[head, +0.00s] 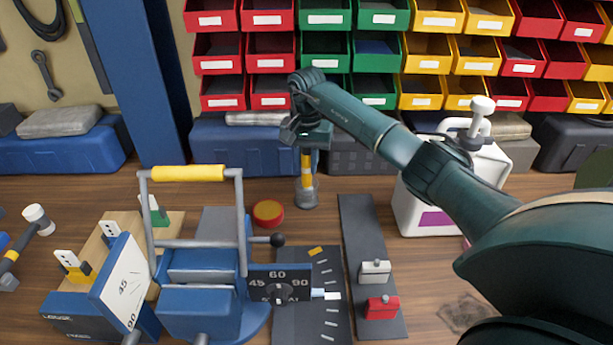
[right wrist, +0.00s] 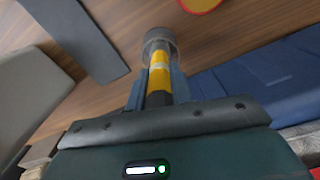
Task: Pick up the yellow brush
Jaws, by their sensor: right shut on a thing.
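The yellow brush (head: 307,165) is upright at the middle of the bench, with a yellow shaft and a grey round part at its lower end. My right gripper (head: 306,150) points down from above and is shut on its upper part. In the right wrist view the yellow shaft (right wrist: 159,78) runs between the fingers into the grey round part (right wrist: 159,42). I cannot tell whether that part is the brush's end or a holder around it, or whether it touches the bench. My left gripper is not in view.
A blue clamp device with a yellow-gripped handle (head: 188,173) stands front left. A red and yellow disc (head: 268,212) lies left of the brush. A dark strip (head: 362,225) and a white jug (head: 412,215) are to the right. Coloured bins (head: 325,48) line the back.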

